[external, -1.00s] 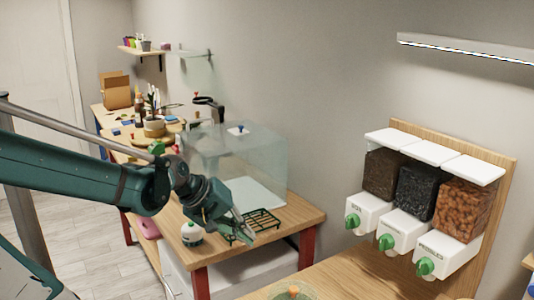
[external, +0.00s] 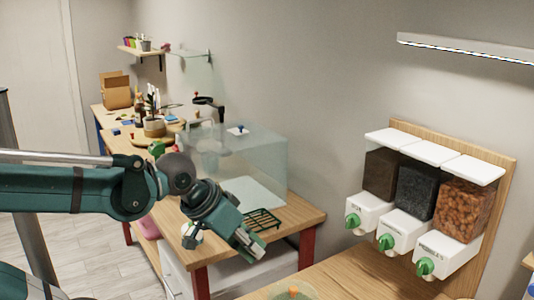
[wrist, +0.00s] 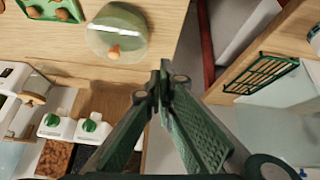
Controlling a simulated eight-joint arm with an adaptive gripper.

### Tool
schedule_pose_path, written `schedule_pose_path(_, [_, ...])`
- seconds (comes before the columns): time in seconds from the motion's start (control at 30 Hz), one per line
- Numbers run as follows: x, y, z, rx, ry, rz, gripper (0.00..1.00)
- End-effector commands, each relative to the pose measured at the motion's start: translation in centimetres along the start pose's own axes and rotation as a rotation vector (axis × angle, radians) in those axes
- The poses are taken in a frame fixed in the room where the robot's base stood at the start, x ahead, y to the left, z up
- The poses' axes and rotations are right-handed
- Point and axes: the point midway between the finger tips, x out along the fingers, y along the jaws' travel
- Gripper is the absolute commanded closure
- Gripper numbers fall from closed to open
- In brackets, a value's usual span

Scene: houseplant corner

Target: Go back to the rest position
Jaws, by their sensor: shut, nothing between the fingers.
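My gripper (external: 254,254) is shut and empty, at the end of my green arm in the external view. It points down and to the right, in front of the front edge of the wooden table with the glass tank. In the wrist view my gripper's (wrist: 165,72) fingertips meet, with nothing between them. Below them are a wooden counter and the gap beside it.
The glass tank (external: 252,160) and green wire rack (external: 263,219) stand on the table behind my gripper. Three dispensers (external: 432,202) stand right. A round clear lid (wrist: 117,33) lies on the counter (wrist: 60,50).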

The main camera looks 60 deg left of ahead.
Motion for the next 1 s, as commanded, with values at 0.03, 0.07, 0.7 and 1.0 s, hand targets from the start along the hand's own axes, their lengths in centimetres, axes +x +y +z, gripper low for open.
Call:
schedule_pose_path(0.03, [-0.3, 0.41, 0.15, 0.031, 0.001, 0.001, 1.0])
schedule_pose_path(0.07, [-0.44, 0.57, 0.22, 0.049, 0.001, 0.0, 1.0])
schedule_pose_path(0.7, [-0.98, 1.08, 0.4, 0.116, 0.005, -0.005, 1.0])
schedule_pose_path(1.0, [-0.97, 1.07, 0.4, 0.116, 0.005, -0.005, 1.0])
